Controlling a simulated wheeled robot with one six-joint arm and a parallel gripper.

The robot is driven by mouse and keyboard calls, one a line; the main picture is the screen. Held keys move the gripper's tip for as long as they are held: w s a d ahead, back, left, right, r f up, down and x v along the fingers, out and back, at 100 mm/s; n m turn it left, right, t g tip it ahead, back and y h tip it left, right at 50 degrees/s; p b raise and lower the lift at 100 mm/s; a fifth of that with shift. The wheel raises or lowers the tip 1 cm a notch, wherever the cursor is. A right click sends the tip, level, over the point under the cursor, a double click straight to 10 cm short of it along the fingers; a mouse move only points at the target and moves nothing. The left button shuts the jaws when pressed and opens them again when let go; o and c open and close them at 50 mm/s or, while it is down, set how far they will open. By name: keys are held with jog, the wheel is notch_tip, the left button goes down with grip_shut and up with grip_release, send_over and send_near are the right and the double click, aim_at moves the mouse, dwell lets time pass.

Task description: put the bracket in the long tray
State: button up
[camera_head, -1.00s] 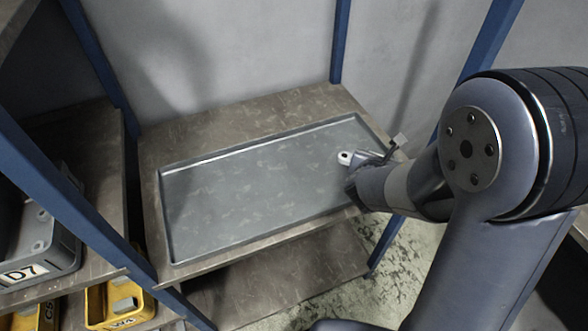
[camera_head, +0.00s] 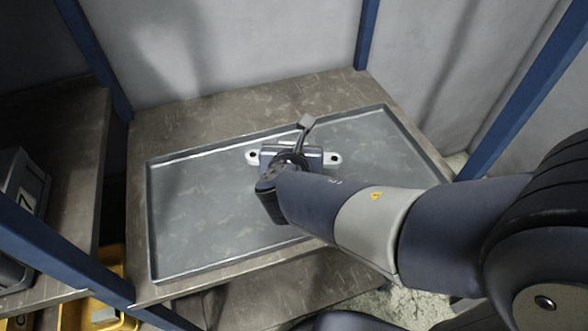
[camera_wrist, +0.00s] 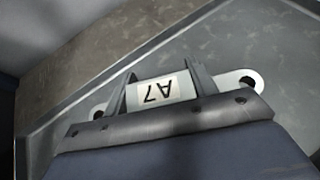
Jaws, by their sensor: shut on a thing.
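The bracket (camera_head: 328,158) is a light metal piece with a holed ear at each end. In the wrist view the bracket (camera_wrist: 241,82) shows a white label reading A7, upside down. My gripper (camera_wrist: 160,88) is shut on it, one finger on each side of the label. In the head view my gripper (camera_head: 290,160) is over the long tray (camera_head: 195,215), right of its middle and towards the far side. The tray is grey, shallow and empty elsewhere. I cannot tell whether the bracket touches its floor. My wrist hides part of the bracket.
The tray lies on a brown shelf (camera_head: 200,112) between blue posts (camera_head: 367,35), with a grey wall behind. At left, another shelf holds a grey bin (camera_head: 30,185), and yellow bins (camera_head: 105,310) stand lower down. The tray's left half is clear.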

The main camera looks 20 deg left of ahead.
jog(key=shift+f+b, duration=1.15)
jog(key=shift+f, duration=1.65)
jog(key=shift+f, duration=0.1)
jog(key=shift+f, duration=0.15)
jog(key=o, duration=1.3)
jog(key=shift+s+r, duration=0.15)
jog(key=shift+r, duration=0.25)
jog(key=p+v, duration=0.3)
jog(key=v, duration=0.7)
jog(key=shift+s+d+r, duration=0.1)
jog(key=shift+s, duration=0.15)
jog(key=shift+s+d+r, duration=0.15)
jog(key=shift+s+d, duration=0.1)
jog(key=shift+s, duration=0.25)
